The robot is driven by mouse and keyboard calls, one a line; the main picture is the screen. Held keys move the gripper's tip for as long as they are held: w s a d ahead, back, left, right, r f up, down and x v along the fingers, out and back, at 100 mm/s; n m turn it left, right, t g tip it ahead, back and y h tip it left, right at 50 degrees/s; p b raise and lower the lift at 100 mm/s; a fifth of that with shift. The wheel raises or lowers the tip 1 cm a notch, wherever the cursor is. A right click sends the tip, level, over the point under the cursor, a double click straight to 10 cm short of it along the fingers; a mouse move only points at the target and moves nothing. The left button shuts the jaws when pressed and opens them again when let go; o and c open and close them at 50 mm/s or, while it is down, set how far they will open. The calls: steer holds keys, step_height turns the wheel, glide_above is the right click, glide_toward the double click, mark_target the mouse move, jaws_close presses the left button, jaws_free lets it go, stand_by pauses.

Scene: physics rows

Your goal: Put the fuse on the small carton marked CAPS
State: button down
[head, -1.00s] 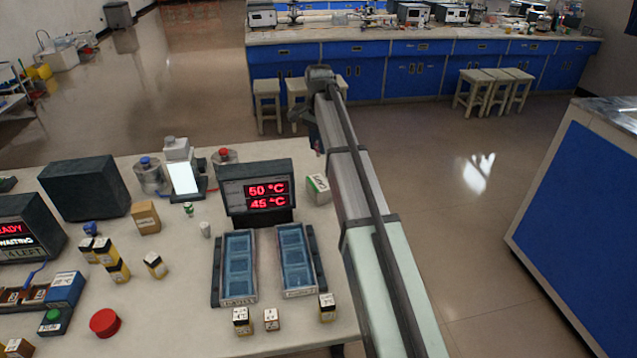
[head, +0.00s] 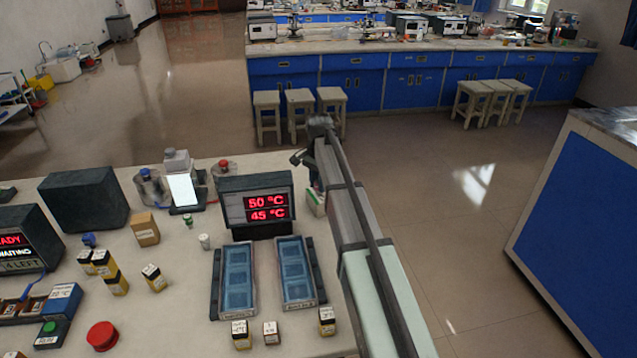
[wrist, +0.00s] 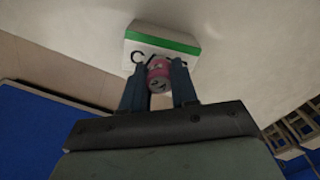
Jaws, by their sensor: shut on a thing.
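My gripper (wrist: 159,70) is shut on the fuse (wrist: 158,77), a small pinkish-red cylinder with a grey end, seen between the two dark fingers in the wrist view. Behind it in that view is the small white carton (wrist: 170,44) with a green stripe. A black "C" shows on the carton, and the fuse covers the other letters. I cannot tell whether the fuse touches the carton. In the head view the carton (head: 314,204) stands right of the display, partly hidden by my arm. The fuse cannot be made out there.
The display (head: 257,205) reading 50 °C and 45 °C stands left of the carton. Two blue trays (head: 238,278) lie in front of it. Several small boxes (head: 154,277) stand on the table (head: 180,325). The table's right edge is close to the carton.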

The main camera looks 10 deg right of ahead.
steer(key=shift+f, duration=0.1)
steer(key=c, duration=0.9)
jaws_free()
steer(key=shift+o, duration=0.2)
step_height(320, 180, up, 12)
